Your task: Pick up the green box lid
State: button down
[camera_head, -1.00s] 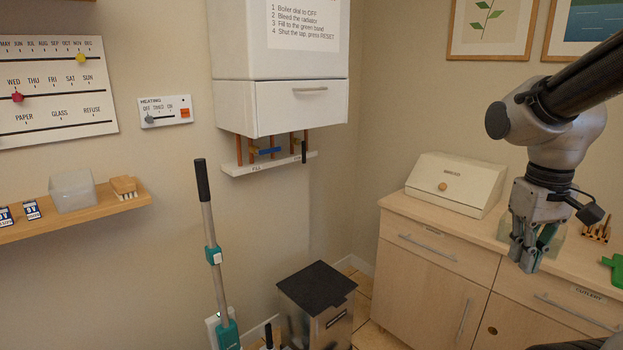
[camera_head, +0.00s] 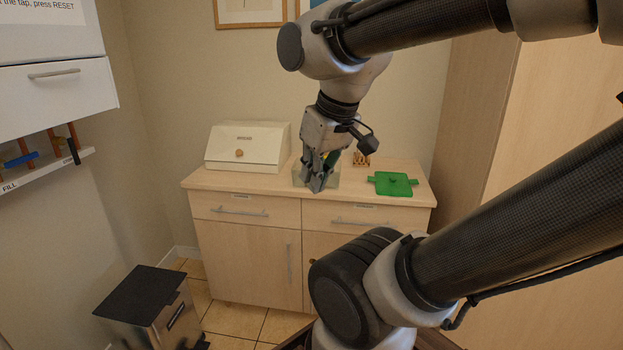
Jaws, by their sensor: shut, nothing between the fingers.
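The green box lid (camera_head: 393,184) lies flat at the right end of the sideboard top, with a small knob in its middle and tabs at its sides. My gripper (camera_head: 316,188) is shut and empty, pointing down, to the left of the lid and apart from it. A clear, pale container (camera_head: 299,177) stands on the sideboard, partly hidden behind my gripper.
The wooden sideboard (camera_head: 250,203) has drawers and doors below. A cream bread bin (camera_head: 247,148) stands at its left end. A small wooden rack (camera_head: 361,159) stands behind the lid. A dark-lidded bin (camera_head: 140,290) is on the floor at lower left.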

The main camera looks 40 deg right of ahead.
aim_at(387, 184)
jog(key=z, duration=1.55)
